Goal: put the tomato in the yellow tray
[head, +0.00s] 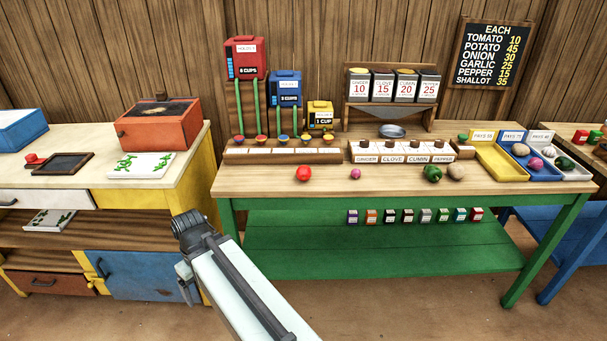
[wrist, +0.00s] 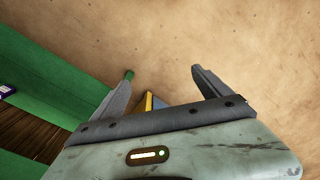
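The red tomato (head: 304,173) sits on the front part of the wooden counter, left of centre. The yellow tray (head: 497,160) lies on the counter's right side, below a "PAYS 55"-like label that is hard to read; its floor looks bare, with a small green item by its left back corner. My gripper (wrist: 160,84) shows in the wrist view with its two fingers spread apart and nothing between them. In the head view my arm reaches up from the bottom, and its end is in front of and below the counter's left edge, apart from the tomato.
Beside the tomato lie a pink shallot (head: 356,174), a green pepper (head: 432,174) and a potato (head: 456,171). A blue tray (head: 545,174) and a white tray (head: 577,174) hold vegetables. Spice blocks and a rack stand behind. The green shelf (head: 380,250) below holds several small boxes.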

